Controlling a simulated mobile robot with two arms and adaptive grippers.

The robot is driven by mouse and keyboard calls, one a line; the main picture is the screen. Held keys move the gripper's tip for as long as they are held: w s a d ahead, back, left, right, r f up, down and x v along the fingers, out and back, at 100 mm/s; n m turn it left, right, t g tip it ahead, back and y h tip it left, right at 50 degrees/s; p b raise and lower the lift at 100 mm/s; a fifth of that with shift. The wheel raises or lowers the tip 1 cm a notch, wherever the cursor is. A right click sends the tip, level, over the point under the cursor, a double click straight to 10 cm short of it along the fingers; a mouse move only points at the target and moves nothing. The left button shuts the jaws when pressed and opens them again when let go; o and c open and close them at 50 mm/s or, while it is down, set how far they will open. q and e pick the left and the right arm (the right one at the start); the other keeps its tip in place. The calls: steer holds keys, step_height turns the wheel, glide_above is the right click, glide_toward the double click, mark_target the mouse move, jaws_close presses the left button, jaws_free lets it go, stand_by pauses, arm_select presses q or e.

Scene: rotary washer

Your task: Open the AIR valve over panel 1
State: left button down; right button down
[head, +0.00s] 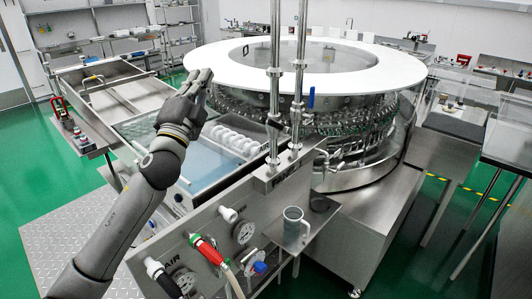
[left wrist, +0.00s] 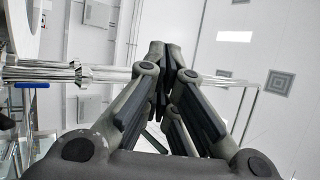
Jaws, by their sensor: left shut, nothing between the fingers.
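Two vertical steel pipes (head: 300,70) rise from a steel panel box (head: 205,225), with valve fittings partway up. A blue valve handle (head: 311,98) stands upright beside the right pipe. In the left wrist view a blue handle (left wrist: 31,86) shows on a pipe (left wrist: 40,74) at the left. The word AIR is partly readable on the panel front, low in the head view. My left gripper (head: 201,77) is shut and empty, left of the pipes and apart from them; its closed fingers (left wrist: 158,50) also show in the left wrist view. My right gripper is not in view.
A round washer with a white ring top (head: 215,58) stands behind the pipes. A tray with white items (head: 236,142) lies below my gripper.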

arm_select(q)
steer(key=s+d+f+m+h+b, duration=0.35)
steer(key=m+h, duration=0.25)
steer(key=m, duration=0.5)
steer(key=m+g+h+b, duration=0.2)
steer(key=m+g+b, duration=0.35)
steer(key=m, duration=0.95)
glide_toward(279, 126)
steer(key=w+f+g+p, duration=0.2)
steer(key=w+f, duration=0.1)
steer(key=shift+w+d+r+p, duration=0.2)
steer(key=shift+w+d+r, duration=0.15)
steer(key=shift+r, duration=0.2)
steer(key=shift+w+d+r+p, duration=0.15)
steer(key=shift+w+d+r, duration=0.15)
steer(key=shift+r, duration=0.25)
steer(key=shift+w+d+r+p, duration=0.25)
steer(key=shift+d+r, duration=0.1)
steer(key=shift+r, duration=0.2)
